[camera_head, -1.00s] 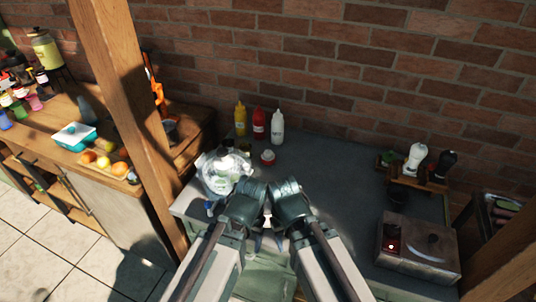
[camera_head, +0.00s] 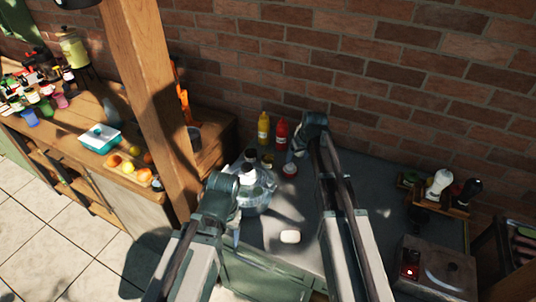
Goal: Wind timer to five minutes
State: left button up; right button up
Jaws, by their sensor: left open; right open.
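Neither gripper visibly holds anything. The timer's dial markings are too small to read.
A yellow bottle (camera_head: 263,128) and a red bottle (camera_head: 281,133) stand by the wall. A white rounded object (camera_head: 290,237) lies near the front edge. A metal box with a red light (camera_head: 430,268) stands right. A wooden post (camera_head: 160,110) rises left.

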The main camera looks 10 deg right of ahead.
aim_at(291, 164)
jog(key=shift+t, duration=0.3)
jog(key=w+b+x, duration=0.1)
jog(key=b+x, duration=0.7)
jog(key=x, duration=0.1)
jog(key=w+r+b+x, duration=0.1)
jog(key=b+x, duration=0.3)
jog(key=x, duration=0.1)
jog(key=shift+w+d+b, duration=0.35)
jog(key=shift+d+b, duration=0.05)
pick_arm(q)
notch_tip(291, 164, down, 12)
jog(key=shift+a, duration=0.45)
jog(key=shift+w+f, duration=0.1)
pick_arm(e)
grip_shut()
